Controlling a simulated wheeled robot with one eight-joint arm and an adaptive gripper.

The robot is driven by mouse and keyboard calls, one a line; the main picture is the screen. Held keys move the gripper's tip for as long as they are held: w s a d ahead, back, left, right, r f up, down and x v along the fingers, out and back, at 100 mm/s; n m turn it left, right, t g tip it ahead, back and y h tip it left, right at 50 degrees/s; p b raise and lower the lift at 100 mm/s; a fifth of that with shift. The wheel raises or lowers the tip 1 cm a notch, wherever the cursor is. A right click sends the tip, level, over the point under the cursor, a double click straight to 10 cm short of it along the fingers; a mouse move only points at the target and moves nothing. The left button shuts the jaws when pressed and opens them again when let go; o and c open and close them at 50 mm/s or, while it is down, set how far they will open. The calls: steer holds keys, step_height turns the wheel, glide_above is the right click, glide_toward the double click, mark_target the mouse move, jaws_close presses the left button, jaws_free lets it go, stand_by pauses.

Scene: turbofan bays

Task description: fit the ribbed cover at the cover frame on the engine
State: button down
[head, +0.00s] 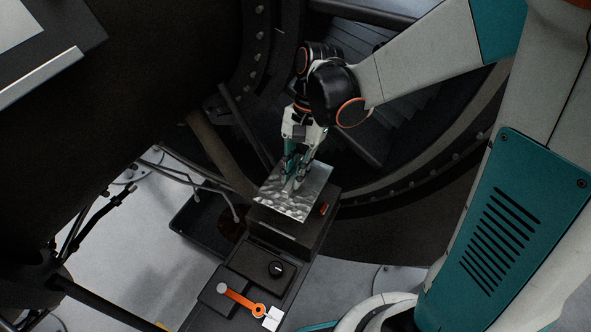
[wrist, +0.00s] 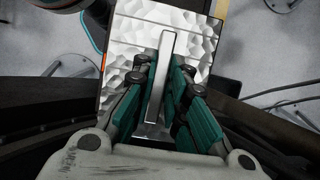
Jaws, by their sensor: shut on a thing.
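The ribbed cover (head: 307,200) appears as a shiny silver plate with a dimpled face and a raised bar handle. My gripper (head: 292,178) points down at it and is shut on the handle. In the wrist view the cover (wrist: 125,60) fills the upper middle, and the gripper (wrist: 160,80) has a finger on each side of the handle. The plate is over the end of a dark box (head: 312,232); I cannot tell whether it touches it. The cover frame on the engine cannot be made out clearly.
A dark tray (head: 195,217) with cables is left of the box. The large round engine casing (head: 440,165) curves behind and right. Pale floor shows at left.

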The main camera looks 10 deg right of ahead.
steer(key=shift+f+b, duration=2.1)
steer(key=shift+f, duration=0.25)
steer(key=shift+f+b, duration=1.85)
steer(key=shift+b, duration=0.2)
stand_by(0.7)
steer(key=c, duration=1.5)
jaws_free()
steer(key=shift+r, duration=0.1)
steer(key=v, duration=1.2)
steer(key=shift+s, duration=0.1)
